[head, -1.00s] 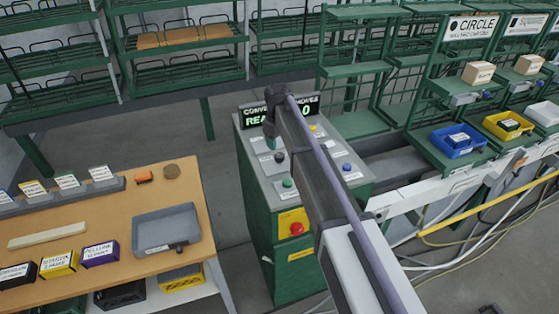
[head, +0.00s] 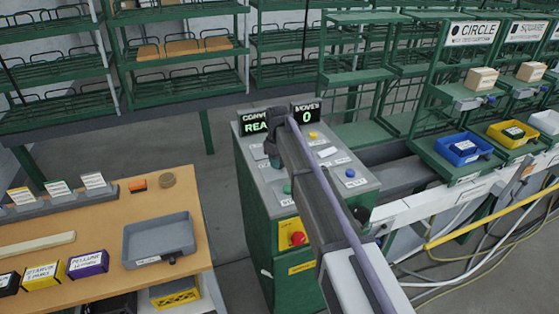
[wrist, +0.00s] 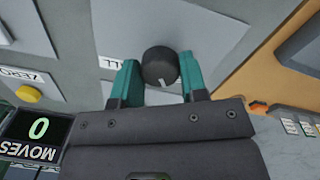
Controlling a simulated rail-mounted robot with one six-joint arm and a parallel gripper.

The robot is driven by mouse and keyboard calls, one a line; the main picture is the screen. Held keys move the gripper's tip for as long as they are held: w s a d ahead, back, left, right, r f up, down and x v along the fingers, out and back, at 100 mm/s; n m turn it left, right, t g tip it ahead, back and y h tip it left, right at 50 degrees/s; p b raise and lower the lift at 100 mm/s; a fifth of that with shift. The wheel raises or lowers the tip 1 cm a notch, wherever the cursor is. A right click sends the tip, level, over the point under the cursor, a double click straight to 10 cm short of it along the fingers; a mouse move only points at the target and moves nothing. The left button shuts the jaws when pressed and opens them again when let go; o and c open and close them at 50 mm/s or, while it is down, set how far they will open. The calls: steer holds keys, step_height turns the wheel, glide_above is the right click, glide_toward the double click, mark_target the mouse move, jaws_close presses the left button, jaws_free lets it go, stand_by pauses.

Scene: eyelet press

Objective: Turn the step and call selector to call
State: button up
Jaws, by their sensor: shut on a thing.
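The step and call selector is a round black knob (wrist: 160,66) on the grey console top, seen in the wrist view between my two teal fingers. A short white mark on the knob points toward the lower edge of that view. A white label beside it is partly hidden by a finger and cannot be fully read. My gripper (wrist: 160,78) is shut on the knob. In the head view my gripper (head: 273,160) is down at the console panel, and my arm and fingers hide the knob.
The console (head: 262,225) carries a display (head: 306,117) reading MOVES 0, a blue button (head: 350,174), a yellow button (head: 313,136) and a red emergency stop (head: 297,239). A wooden table (head: 100,218) with a grey tray (head: 158,242) stands left, green racks behind and right.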

steer(key=shift+c, duration=0.9)
steer(key=shift+m, duration=0.3)
steer(key=m, duration=1.3)
steer(key=shift+m, duration=0.3)
steer(key=o, duration=0.9)
